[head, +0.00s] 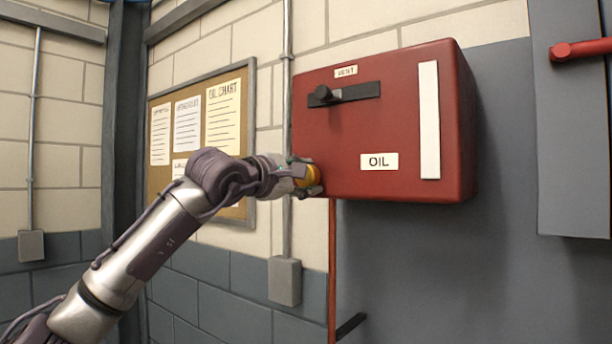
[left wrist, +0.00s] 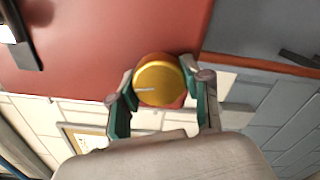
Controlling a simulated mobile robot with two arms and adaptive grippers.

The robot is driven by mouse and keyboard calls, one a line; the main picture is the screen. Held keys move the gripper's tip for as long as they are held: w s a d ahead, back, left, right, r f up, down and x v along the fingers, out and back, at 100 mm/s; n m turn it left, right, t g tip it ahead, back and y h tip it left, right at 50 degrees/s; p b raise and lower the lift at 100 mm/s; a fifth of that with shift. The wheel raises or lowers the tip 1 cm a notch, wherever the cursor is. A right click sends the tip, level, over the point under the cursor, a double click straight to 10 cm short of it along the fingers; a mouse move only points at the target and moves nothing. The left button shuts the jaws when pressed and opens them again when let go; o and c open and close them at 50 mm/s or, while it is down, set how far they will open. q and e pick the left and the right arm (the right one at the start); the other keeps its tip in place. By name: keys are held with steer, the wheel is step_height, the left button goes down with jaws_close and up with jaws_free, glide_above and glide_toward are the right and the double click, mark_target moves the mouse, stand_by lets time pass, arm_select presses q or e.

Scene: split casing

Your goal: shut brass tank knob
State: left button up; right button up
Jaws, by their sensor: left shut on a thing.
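The red oil tank (head: 400,120) is fixed on the wall, with an OIL label on its front. The brass knob (head: 313,176) sits at the tank's lower left corner, partly hidden by my left gripper (head: 302,178). In the left wrist view the round brass knob (left wrist: 159,81) shows a pale line pointing left on its face. The fingers of my left gripper (left wrist: 160,95) stand on both sides of the knob and are shut on it. My right gripper is not in view.
A black lever (head: 345,94) with a dark plate is on the tank's upper front, beside a white vertical strip (head: 429,120). A notice board (head: 200,130) hangs behind my left arm. A grey cabinet (head: 570,130) with a red handle (head: 582,49) stands at right.

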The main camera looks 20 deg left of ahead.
arm_select(q)
steer(key=shift+m, duration=1.6)
steer(key=o, duration=1.2)
steer(key=shift+c, duration=0.2)
steer(key=v, duration=1.2)
